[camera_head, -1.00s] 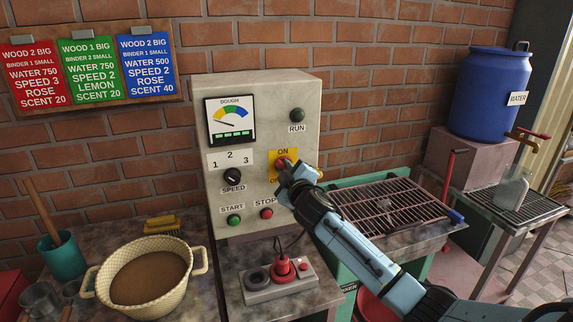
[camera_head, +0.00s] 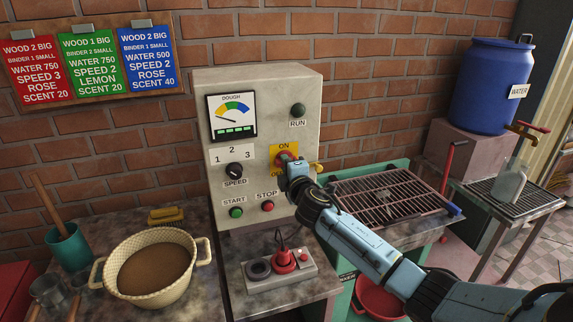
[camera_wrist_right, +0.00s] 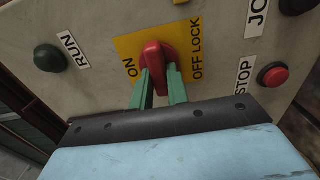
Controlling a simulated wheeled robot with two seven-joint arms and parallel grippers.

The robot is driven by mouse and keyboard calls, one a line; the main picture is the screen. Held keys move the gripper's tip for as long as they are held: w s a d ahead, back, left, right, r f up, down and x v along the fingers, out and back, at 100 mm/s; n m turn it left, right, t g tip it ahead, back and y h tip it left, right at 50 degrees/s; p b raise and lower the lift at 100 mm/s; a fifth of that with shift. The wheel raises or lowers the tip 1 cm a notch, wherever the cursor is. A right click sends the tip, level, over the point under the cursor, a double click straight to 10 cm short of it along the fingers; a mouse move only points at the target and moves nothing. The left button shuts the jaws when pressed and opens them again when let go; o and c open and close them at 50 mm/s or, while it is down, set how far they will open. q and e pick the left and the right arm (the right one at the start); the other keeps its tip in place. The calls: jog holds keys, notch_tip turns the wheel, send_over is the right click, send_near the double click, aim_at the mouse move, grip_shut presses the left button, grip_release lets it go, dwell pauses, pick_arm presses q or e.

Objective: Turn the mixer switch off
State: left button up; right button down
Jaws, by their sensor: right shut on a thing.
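The mixer control box (camera_head: 257,125) stands against the brick wall. Its red rotary switch (camera_wrist_right: 157,60) sits on a yellow plate (camera_wrist_right: 124,46) marked ON and OFF LOCK. In the right wrist view the switch handle lies between the two green fingers of my right gripper (camera_wrist_right: 158,84), which are closed on it. I cannot tell exactly which mark the handle points to. My left gripper is not in view.
The box also carries a green RUN lamp (camera_head: 298,110), a speed knob (camera_head: 234,170), a green START button (camera_head: 236,212) and a red STOP button (camera_head: 267,206). A dough basket (camera_head: 112,283) stands at the lower left. A wire rack (camera_head: 385,200) lies to the right.

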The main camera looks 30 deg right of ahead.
dwell(0.4)
jog(key=c, duration=1.4)
grip_release()
jog(key=shift+o, duration=0.2)
jog(key=shift+s, duration=0.15)
jog(key=v, duration=1.3)
jog(key=shift+a, duration=0.1)
